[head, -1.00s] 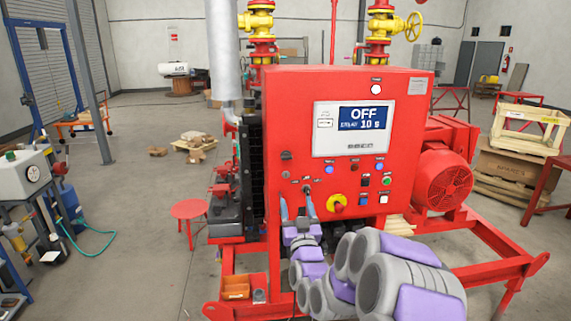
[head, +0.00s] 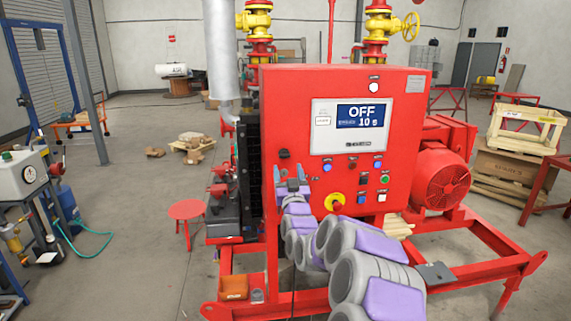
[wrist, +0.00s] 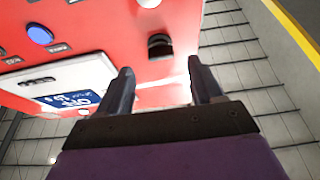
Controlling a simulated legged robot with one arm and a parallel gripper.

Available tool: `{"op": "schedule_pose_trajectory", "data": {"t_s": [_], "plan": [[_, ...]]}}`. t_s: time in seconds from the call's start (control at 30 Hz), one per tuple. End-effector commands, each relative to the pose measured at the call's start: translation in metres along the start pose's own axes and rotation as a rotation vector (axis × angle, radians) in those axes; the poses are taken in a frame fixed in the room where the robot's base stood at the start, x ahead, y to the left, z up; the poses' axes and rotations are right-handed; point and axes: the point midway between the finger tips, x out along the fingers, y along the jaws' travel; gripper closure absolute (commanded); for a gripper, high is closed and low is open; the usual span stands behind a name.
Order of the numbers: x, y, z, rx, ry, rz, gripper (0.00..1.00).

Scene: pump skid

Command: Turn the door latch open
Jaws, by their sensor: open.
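The door latch (head: 284,154) is a small dark round knob near the left edge of the red panel door, below the display. It also shows in the wrist view (wrist: 159,46) as a black knob on the red door, beyond the fingertips and roughly in line with the gap between them. My gripper (head: 290,176) is just below the latch in the head view. In the wrist view my gripper (wrist: 162,80) is open with nothing between its fingers. I cannot tell the exact distance from the fingertips to the latch.
The red control cabinet (head: 418,130) carries an OFF display (head: 361,116), several buttons and a yellow-red rotary switch (head: 334,202) right of my gripper. A grey vertical pipe (head: 221,50) stands left of the cabinet. A red stool (head: 186,210) stands on open floor at left.

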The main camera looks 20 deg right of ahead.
Motion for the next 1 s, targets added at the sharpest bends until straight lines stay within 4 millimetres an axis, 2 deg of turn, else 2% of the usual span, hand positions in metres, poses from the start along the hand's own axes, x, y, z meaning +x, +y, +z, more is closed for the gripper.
{"op": "schedule_pose_trajectory", "data": {"t_s": [0.2,0.43,0.9,1.0], "plan": [[0.025,0.0,0.0,-0.001,0.002,0.001,0.34],[0.043,0.0,0.0,-0.001,0.001,0.0,0.34],[0.049,0.0,0.0,0.0,-0.002,-0.001,0.34],[0.049,0.0,0.0,0.0,-0.002,-0.001,0.43]]}}
